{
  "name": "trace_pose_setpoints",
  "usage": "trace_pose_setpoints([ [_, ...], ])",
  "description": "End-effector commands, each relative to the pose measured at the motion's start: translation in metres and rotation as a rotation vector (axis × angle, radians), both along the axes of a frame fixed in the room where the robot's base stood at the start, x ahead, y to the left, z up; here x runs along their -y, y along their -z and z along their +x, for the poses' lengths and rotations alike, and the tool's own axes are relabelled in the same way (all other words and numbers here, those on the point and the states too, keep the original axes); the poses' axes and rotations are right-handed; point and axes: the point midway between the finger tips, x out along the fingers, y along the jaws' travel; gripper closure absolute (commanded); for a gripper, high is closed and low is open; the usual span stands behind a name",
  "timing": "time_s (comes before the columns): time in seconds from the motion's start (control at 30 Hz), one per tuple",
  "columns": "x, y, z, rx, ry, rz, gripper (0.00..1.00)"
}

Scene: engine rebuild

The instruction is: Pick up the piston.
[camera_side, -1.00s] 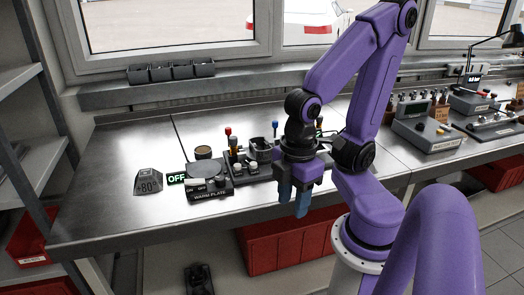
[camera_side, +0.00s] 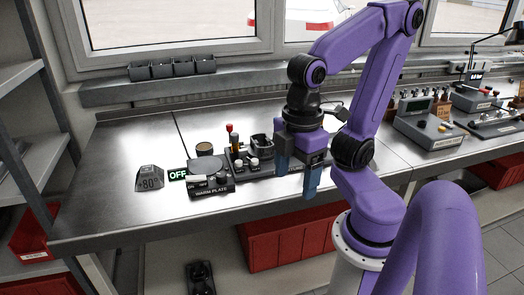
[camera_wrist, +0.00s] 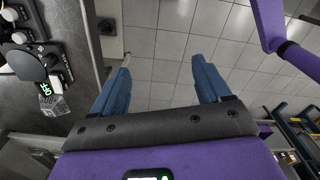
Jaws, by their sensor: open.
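My gripper (camera_side: 297,180) is open and empty, its blue fingers pointing down by the bench's front edge in the side view. In the wrist view its fingers (camera_wrist: 161,64) are spread with only floor between them. A dark grey, cup-like part (camera_side: 261,148) on the small rack left of my gripper may be the piston; I cannot tell for sure. A dark cylinder with a tan top (camera_side: 205,149) stands behind the warm plate (camera_side: 208,187). My gripper touches neither. Part of the rack is hidden behind my gripper.
Posts with red and orange tops (camera_side: 230,133) and light knobs (camera_side: 253,162) stand close to the grey part. An 80° block (camera_side: 149,179) sits at left. The bench's left (camera_side: 105,185) is clear. Testers (camera_side: 430,133) stand at right. Red bins (camera_side: 275,240) are below.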

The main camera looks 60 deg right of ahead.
Motion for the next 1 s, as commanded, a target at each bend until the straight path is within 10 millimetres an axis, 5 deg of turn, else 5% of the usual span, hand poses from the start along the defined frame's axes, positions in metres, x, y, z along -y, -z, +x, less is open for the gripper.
trace_pose_setpoints([
  [0.53, -0.02, 0.016, 0.101, 0.131, 0.302, 0.107, 0.23],
  [1.0, -0.011, 0.025, 0.199, 0.304, 0.604, 0.198, 0.23],
])
